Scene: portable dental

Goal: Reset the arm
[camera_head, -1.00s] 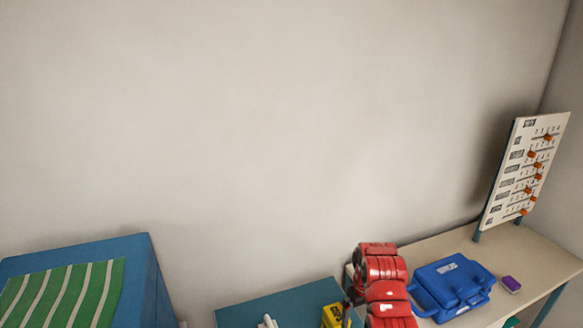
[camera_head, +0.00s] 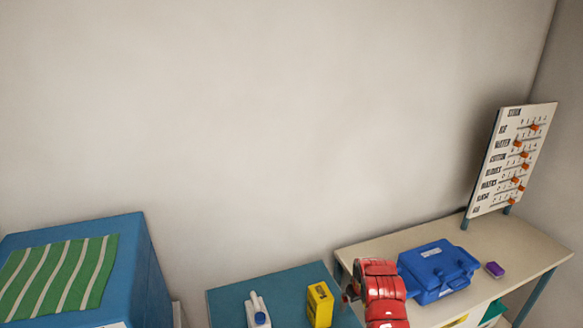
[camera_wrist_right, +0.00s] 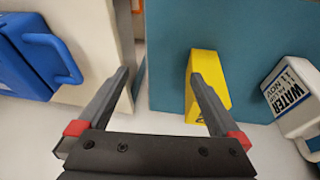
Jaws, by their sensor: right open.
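My right arm shows red at the bottom of the head view, in front of the gap between the teal surface and the beige table. My right gripper (camera_wrist_right: 161,76) is open in the right wrist view, with nothing between its fingers. Its right finger overlaps the yellow box (camera_wrist_right: 207,82) in the picture; I cannot tell if they touch. In the head view the yellow box (camera_head: 320,304) stands on the teal surface, left of my red arm. My left gripper is out of view.
A blue case (camera_head: 438,270) and a small purple item (camera_head: 495,269) lie on the beige table (camera_head: 400,244), with a slider board (camera_head: 511,158) behind. A white bottle (camera_head: 257,312) stands on the teal surface (camera_head: 228,303). A blue block with a striped green cloth (camera_head: 60,275) is left.

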